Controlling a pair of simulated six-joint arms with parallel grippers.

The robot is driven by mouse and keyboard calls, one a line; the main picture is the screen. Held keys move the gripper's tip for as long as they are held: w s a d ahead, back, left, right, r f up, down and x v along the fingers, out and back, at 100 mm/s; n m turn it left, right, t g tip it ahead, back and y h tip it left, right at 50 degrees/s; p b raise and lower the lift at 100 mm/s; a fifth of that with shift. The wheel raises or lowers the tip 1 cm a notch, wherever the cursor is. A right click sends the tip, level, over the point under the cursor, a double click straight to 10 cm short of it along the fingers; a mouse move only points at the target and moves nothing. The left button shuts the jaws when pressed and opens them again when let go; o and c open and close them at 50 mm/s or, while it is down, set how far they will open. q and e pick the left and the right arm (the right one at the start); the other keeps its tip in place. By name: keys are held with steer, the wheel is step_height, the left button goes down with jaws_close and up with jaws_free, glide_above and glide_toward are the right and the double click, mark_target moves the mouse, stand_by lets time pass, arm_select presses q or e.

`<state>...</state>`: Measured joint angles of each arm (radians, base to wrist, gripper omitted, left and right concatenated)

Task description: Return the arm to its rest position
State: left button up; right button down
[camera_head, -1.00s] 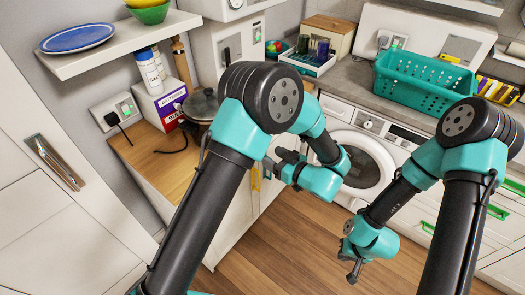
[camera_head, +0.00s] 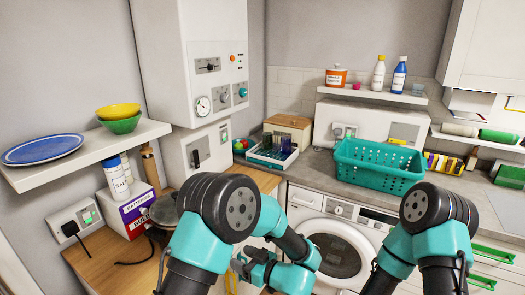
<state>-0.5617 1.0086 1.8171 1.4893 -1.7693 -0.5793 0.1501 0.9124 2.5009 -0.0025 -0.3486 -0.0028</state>
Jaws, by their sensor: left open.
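My left arm comes in from the lower left, bends at its elbow and folds down in front of the counter. Its gripper (camera_head: 239,267) is low in the picture, small and partly hidden by my own arm. It is open, and I see nothing between its fingers. A bit of yellow, perhaps a cabinet handle, shows just below it. My right arm (camera_head: 432,215) stands at the lower right with its forearm running down out of the picture. The right gripper is outside the view.
A teal basket (camera_head: 378,168) sits on the counter above the washing machine (camera_head: 338,252). A tray of jars (camera_head: 270,157), a purple-white box (camera_head: 131,214) and a dark lidded pan (camera_head: 163,211) stand left of it. A shelf with a blue plate (camera_head: 42,150) juts out at left.

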arm_select(q)
steer(key=x, duration=1.2)
steer(key=shift+w+a, duration=0.25)
steer(key=shift+a, duration=0.05)
steer(key=v, duration=1.6)
steer(key=w+a+n, duration=0.3)
steer(key=w+a, duration=0.1)
steer(key=a, duration=0.3)
steer(key=w+a+f+n+t, duration=0.1)
steer(key=w+a+n, duration=0.2)
steer(key=w+a, duration=0.2)
steer(key=shift+a+f+n, duration=0.3)
steer(key=shift+a+n, duration=0.1)
steer(key=shift+a, duration=0.85)
steer(key=shift+m, duration=0.3)
steer(key=shift+m+g, duration=0.3)
steer(key=shift+m, duration=2.2)
